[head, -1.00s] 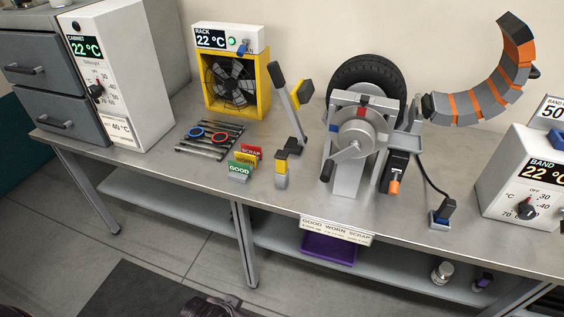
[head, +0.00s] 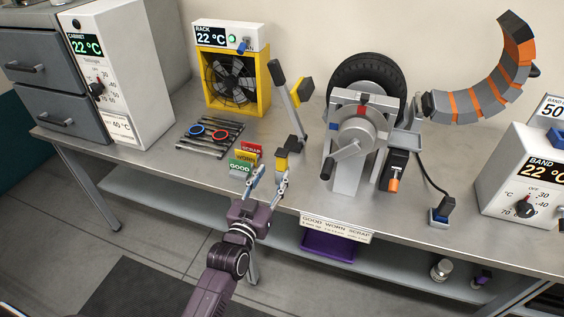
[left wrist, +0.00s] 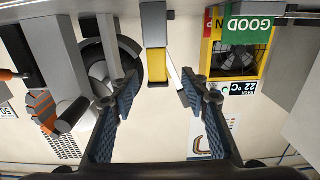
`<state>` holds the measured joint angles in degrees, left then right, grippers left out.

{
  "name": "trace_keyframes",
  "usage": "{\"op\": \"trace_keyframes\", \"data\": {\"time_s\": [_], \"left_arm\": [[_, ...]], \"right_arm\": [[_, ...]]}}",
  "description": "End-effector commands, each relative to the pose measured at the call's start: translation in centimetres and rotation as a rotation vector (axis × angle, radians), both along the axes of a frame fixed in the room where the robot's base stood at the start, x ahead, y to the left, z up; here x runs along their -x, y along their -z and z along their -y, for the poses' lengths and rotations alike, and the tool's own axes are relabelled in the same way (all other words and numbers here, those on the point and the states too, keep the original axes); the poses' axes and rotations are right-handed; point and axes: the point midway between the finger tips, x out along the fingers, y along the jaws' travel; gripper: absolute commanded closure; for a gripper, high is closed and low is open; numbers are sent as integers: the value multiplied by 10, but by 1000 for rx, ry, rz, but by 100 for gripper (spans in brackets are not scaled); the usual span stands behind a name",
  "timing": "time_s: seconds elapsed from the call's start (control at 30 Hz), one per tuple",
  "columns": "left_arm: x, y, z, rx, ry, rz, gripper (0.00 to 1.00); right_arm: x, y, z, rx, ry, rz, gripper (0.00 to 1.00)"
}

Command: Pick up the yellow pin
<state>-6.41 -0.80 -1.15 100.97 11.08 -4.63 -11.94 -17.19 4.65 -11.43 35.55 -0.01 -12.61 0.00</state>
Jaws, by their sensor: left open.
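A yellow-banded pin-like piece (head: 281,163) with grey and dark parts stands upright near the bench's front edge, just right of the colour tags. In the left wrist view, a grey-and-yellow piece (left wrist: 157,68) shows in the gap between the fingers, apparently the same one. My left gripper (head: 269,178) is open at the bench's front edge, beside the piece, with its right finger covering the piece's lower part. In the left wrist view the open fingers (left wrist: 160,90) have nothing clasped between them. My right gripper is not in view.
Green, yellow and red tags (head: 241,166) stand close left of the gripper. A lever (head: 288,98) with a yellow block rises behind the piece. The tyre clamp (head: 352,140) stands to the right.

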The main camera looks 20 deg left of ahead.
Motion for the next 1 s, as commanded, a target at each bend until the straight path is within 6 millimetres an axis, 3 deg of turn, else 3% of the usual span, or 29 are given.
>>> {"op": "trace_keyframes", "data": {"time_s": [0.63, 1.0], "left_arm": [[-68, 0, 7, 0, 0, 2, 58], [-75, -3, 7, 0, 0, -1, 59]], "right_arm": [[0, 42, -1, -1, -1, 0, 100], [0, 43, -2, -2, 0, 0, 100]]}}
